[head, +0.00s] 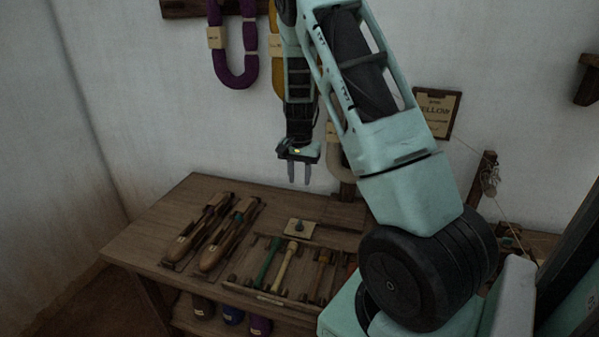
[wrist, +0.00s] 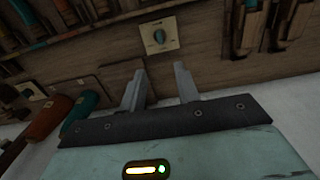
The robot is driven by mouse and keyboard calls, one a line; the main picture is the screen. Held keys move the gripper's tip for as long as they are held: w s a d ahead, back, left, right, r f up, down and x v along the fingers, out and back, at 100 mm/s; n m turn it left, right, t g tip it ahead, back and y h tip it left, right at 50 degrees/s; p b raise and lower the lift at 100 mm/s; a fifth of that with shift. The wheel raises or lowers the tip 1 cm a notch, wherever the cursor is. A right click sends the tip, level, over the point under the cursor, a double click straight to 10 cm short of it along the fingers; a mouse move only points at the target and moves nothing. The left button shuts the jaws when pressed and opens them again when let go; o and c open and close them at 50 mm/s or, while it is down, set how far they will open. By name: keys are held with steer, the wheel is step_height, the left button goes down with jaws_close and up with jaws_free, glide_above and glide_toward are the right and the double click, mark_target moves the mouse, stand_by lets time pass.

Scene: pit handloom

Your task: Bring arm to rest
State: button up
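My arm reaches up and across the head view, with its lower end hanging down over the table. My gripper (head: 299,181) points downward above the wooden table (head: 190,190), well clear of its top. Its two grey fingers stand apart with nothing between them. They also show apart and empty in the wrist view (wrist: 160,80).
Two wooden shuttles (head: 200,230) (head: 229,235) lie at the table's left. A rack holds several bobbins, one green (head: 267,261) and one cream (head: 285,266). Purple yarn (head: 232,70) hangs on the wall behind. A framed sign (head: 437,110) hangs right of my arm. Coloured yarn balls sit on the lower shelf (head: 232,314).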

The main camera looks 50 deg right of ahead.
steer(key=shift+r, duration=0.55)
